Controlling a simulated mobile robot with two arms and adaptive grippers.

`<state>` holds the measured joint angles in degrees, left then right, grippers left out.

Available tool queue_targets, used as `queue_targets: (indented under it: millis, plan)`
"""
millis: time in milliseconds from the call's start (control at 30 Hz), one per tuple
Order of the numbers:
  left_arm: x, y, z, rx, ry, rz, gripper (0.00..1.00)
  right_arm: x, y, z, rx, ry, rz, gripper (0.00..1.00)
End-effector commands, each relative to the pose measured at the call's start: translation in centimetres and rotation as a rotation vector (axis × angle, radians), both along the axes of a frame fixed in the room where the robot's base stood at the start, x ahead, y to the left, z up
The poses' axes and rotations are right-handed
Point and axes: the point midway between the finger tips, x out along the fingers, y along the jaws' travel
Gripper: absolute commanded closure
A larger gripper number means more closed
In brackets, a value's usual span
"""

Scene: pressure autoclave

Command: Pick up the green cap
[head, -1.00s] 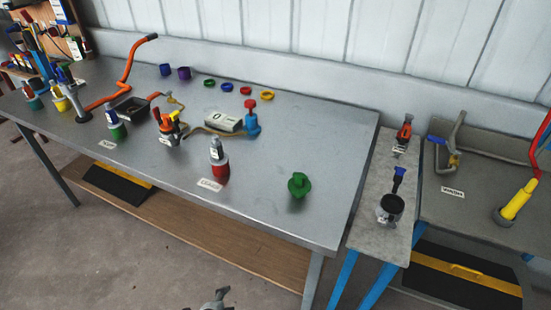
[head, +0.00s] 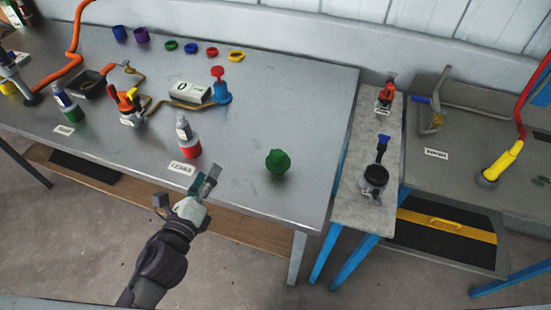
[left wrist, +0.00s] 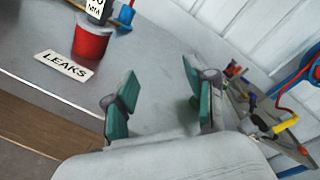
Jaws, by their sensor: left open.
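The green cap (head: 278,161) stands alone near the front right of the grey metal table (head: 318,130). My left gripper (head: 188,190) is over the table's front edge, left of the cap and apart from it. Its jaws are open and empty. In the left wrist view, a small green part of the cap (left wrist: 194,102) shows by the right finger, which hides the rest. My right gripper is not in view.
A red-based bottle (head: 190,143) stands left of the cap, behind the LEAKS label (head: 181,168). A blue-and-red fitting (head: 221,88) and a grey box (head: 189,93) are farther back. The tabletop around the cap is clear.

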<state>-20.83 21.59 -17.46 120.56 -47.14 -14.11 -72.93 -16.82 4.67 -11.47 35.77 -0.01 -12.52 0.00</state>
Motion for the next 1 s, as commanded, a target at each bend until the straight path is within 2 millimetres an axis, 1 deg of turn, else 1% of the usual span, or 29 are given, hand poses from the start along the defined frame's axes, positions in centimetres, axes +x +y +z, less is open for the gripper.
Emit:
queue_targets:
  millis: [33,133,233,300,400,467,533,700,800,900,1000]
  plan:
    - [0.0,-0.9,0.2,0.092,-0.05,-0.059,0.45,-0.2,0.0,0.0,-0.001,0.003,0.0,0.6]
    - [-0.4,-3.0,0.4,0.29,-0.161,-0.187,0.45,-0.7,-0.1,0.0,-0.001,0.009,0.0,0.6]
    - [-1.2,-5.1,0.0,0.489,-0.28,-0.318,0.45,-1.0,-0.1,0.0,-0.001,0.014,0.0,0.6]
    - [-1.9,-6.3,-0.4,0.604,-0.352,-0.398,0.45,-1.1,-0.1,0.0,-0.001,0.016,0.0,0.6]
    - [-2.4,-7.4,-0.8,0.696,-0.415,-0.462,0.45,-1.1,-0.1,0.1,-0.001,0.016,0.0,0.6]
    - [-2.2,-7.8,-0.8,0.716,-0.43,-0.476,0.45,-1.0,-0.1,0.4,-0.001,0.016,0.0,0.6]
    - [-1.4,-8.6,-0.7,0.721,-0.434,-0.479,0.45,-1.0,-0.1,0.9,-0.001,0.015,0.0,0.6]
    - [1.3,-10.8,-0.5,0.716,-0.433,-0.475,0.45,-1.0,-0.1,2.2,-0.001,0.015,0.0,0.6]
    - [2.6,-11.9,-0.7,0.715,-0.43,-0.474,0.45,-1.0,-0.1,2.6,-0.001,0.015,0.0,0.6]
    - [3.4,-12.7,-0.9,0.715,-0.429,-0.475,0.45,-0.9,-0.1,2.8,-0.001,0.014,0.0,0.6]
    - [3.8,-13.1,-1.0,0.716,-0.429,-0.476,0.45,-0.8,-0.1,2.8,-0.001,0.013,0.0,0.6]
